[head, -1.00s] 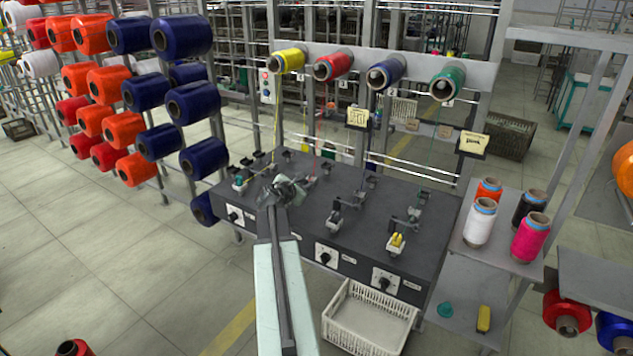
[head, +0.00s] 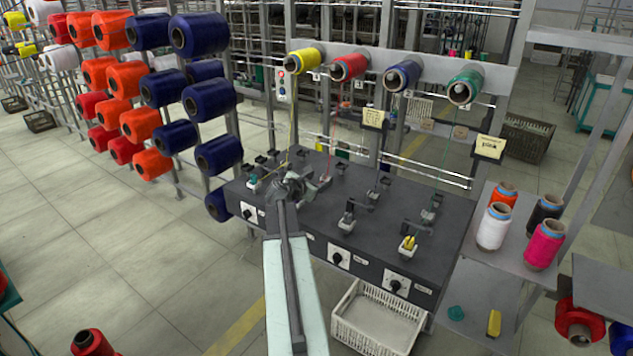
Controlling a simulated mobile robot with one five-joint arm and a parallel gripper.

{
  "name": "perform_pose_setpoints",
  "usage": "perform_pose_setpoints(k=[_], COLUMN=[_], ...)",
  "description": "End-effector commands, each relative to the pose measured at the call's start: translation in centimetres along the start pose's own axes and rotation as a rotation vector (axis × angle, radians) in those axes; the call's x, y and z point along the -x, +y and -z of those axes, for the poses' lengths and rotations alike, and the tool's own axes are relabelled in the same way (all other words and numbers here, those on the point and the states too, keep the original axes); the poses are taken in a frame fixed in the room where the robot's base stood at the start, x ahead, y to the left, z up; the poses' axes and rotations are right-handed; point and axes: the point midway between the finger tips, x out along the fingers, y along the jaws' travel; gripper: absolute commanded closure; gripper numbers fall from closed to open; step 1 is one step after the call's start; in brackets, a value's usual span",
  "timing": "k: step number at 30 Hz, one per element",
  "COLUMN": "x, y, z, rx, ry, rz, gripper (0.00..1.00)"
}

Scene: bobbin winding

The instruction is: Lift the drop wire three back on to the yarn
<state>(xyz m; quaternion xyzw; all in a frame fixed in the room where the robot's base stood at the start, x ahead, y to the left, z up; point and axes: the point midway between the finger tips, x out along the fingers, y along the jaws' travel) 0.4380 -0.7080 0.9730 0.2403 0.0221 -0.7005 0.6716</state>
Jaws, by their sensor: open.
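The dark winding bench (head: 310,222) stands ahead with several stations in a row. The third station, under the blue yarn cone (head: 402,76), has a small spindle unit (head: 347,222) and a dial (head: 340,259). Dark small guide parts (head: 372,194) stand behind that spindle. The drop wire itself is too small to tell apart there. My gripper (head: 298,184) is open, over the left part of the bench around the second station. It is left of the third station and apart from it. My gripper and arm hide part of the second station.
Yellow (head: 306,61), red (head: 350,67) and green (head: 465,86) cones hang on the rail above. A yellow bobbin (head: 408,243) sits at the fourth station. A white crate (head: 378,318) stands below the bench front. A shelf with several cones (head: 494,226) stands at the right.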

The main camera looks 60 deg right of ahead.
Motion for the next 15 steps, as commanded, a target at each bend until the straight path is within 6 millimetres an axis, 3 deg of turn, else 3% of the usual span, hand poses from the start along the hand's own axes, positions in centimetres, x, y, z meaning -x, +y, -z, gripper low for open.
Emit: perform_pose_setpoints(k=[9, 15], x=[6.1, 7.3], y=[-0.2, -0.1], z=[-0.4, -0.1], rx=[0.0, 0.001], ry=[0.001, 0.0], rz=[-0.001, 0.001], gripper=[0.55, 0.55])
